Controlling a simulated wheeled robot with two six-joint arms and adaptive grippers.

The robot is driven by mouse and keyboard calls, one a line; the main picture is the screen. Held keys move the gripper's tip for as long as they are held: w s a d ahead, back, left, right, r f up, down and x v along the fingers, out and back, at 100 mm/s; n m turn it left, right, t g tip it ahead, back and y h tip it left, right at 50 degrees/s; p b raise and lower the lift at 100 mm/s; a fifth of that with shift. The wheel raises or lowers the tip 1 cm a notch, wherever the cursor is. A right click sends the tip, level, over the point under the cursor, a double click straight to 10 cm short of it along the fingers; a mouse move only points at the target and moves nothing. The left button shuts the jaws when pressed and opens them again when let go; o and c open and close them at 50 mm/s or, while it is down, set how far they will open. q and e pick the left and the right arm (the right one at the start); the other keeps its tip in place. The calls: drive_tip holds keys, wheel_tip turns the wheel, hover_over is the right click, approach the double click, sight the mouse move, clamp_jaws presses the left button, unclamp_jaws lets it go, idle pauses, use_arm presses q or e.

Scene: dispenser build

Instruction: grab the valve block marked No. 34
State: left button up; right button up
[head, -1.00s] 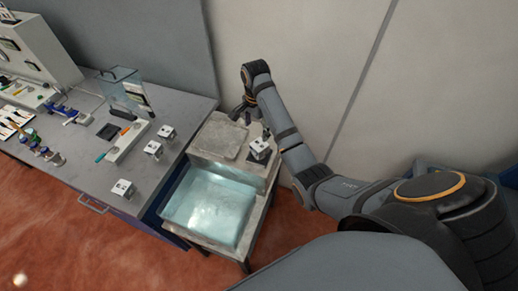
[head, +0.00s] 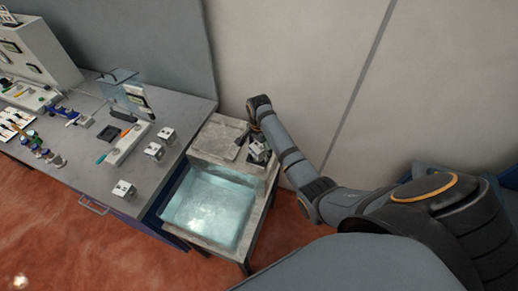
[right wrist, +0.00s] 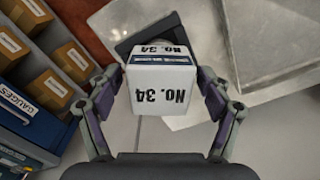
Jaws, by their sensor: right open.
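The valve block marked No. 34 (right wrist: 160,90) is white with black lettering, and the label shows on two of its faces in the right wrist view. It sits over a dark pad (right wrist: 127,46). My right gripper (right wrist: 161,80) is open, with one finger on each side of the block; I cannot tell whether they touch it. In the head view the block (head: 258,151) is on the right part of the grey stand's top, with my right gripper (head: 257,139) at it. My left gripper is not in view.
Three similar white blocks (head: 154,150) stand on the grey workbench (head: 170,175) at left. A basin of clear water (head: 208,207) lies in front of the stand's slab (head: 217,140).

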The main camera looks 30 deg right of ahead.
drive_tip(key=c, duration=1.6)
drive_tip(key=shift+w, duration=0.1)
clamp_jaws()
